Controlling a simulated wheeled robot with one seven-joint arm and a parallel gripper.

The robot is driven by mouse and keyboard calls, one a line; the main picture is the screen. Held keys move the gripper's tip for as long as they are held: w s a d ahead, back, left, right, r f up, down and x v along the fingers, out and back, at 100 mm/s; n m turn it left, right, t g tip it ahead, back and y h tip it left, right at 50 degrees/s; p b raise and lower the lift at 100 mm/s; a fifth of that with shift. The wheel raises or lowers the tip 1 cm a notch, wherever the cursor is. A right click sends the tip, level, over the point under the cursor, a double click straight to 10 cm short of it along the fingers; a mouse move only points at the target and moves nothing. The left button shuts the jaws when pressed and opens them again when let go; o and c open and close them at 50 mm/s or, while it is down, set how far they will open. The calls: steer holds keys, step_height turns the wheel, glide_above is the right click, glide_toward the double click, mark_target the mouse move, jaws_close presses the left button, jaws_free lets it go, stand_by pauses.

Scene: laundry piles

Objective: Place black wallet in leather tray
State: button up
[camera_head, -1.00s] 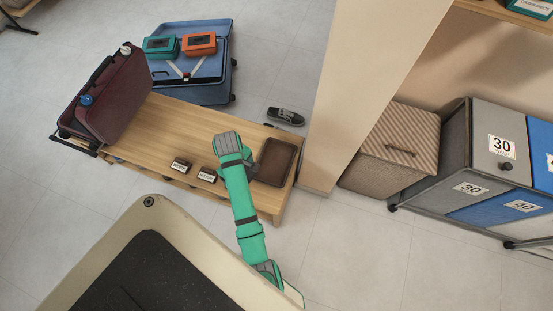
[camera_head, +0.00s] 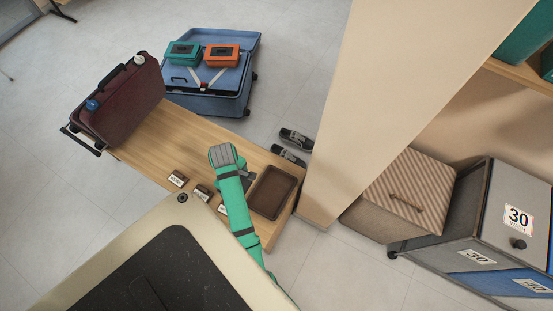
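The leather tray (camera_head: 272,193), brown with a raised rim, lies on the right end of the wooden bench. Its inside looks empty as far as I can see. My gripper (camera_head: 248,180) is over the bench just left of the tray, partly hidden by my green arm. Its fingers are too small and dark to tell whether they are open or hold anything. I cannot make out a black wallet for certain. Small dark items with white labels, among them one on the left (camera_head: 177,179) and one in the middle (camera_head: 202,192), lie along the bench's near edge.
A maroon suitcase (camera_head: 122,100) stands on the bench's left end. An open blue suitcase (camera_head: 208,90) holds a teal box (camera_head: 183,53) and an orange box (camera_head: 221,55). Shoes (camera_head: 297,138) lie behind the bench. A beige pillar (camera_head: 385,110) and striped hamper (camera_head: 402,195) are right.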

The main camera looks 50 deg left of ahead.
steer(key=w+d+f, duration=0.4)
steer(key=w+d, duration=0.1)
steer(key=w, duration=0.2)
glide_above(272, 193)
steer(key=f, duration=0.5)
steer(key=shift+s+f, duration=0.1)
steer(key=shift+s, duration=0.1)
steer(key=shift+w+f, duration=0.2)
steer(key=shift+f, duration=1.6)
steer(key=o, duration=1.1)
steer(key=shift+d+f, duration=0.1)
steer(key=shift+s+r, duration=0.1)
steer(key=shift+r, duration=0.35)
step_height(272, 193, up, 11)
steer(key=shift+r, duration=0.2)
